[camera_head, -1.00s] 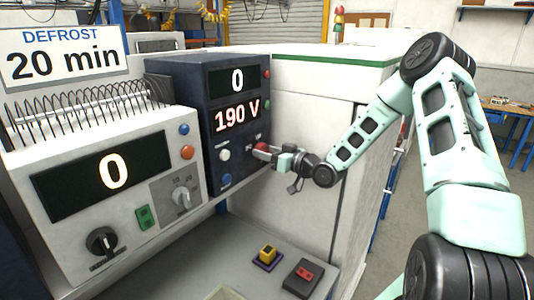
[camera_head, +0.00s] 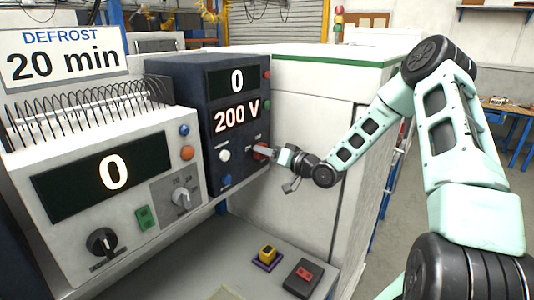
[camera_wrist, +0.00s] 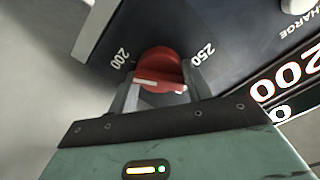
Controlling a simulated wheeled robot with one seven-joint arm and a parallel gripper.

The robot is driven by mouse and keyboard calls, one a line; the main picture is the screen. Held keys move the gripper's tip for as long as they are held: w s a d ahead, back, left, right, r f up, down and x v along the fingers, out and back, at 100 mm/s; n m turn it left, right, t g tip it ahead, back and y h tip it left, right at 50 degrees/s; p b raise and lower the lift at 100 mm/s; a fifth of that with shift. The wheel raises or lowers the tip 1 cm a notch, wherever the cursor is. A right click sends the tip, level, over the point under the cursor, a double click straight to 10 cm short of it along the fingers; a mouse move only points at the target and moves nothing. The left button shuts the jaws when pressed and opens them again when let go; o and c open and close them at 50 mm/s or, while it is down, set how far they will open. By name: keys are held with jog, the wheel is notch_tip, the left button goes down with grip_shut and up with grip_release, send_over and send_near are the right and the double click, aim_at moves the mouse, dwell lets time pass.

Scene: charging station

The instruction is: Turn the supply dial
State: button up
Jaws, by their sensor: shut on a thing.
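The supply dial is a red knob (camera_wrist: 160,70) on the dark blue supply unit (camera_head: 212,90). In the wrist view it sits between the printed marks 200 and 250, with a white pointer line on it. My gripper (camera_wrist: 160,95) is shut on the knob, one finger on each side. In the head view my gripper (camera_head: 268,152) reaches the lower right of the supply unit's front and hides part of the knob. The supply display (camera_head: 236,115) reads 200 V, with 0 above it.
A white unit (camera_head: 100,200) showing 0, with a black knob and a grey knob, stands at the left. A yellow button (camera_head: 267,254) and a black box with a red part (camera_head: 302,275) lie on the bench below. A white cabinet (camera_head: 305,130) stands behind my gripper.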

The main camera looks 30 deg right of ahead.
jog(key=o, duration=1)
jog(key=shift+c, duration=0.2)
jog(key=shift+d, duration=0.1)
jog(key=b+v, duration=0.5)
jog(key=v, duration=1.2)
jog(key=shift+s, duration=0.2)
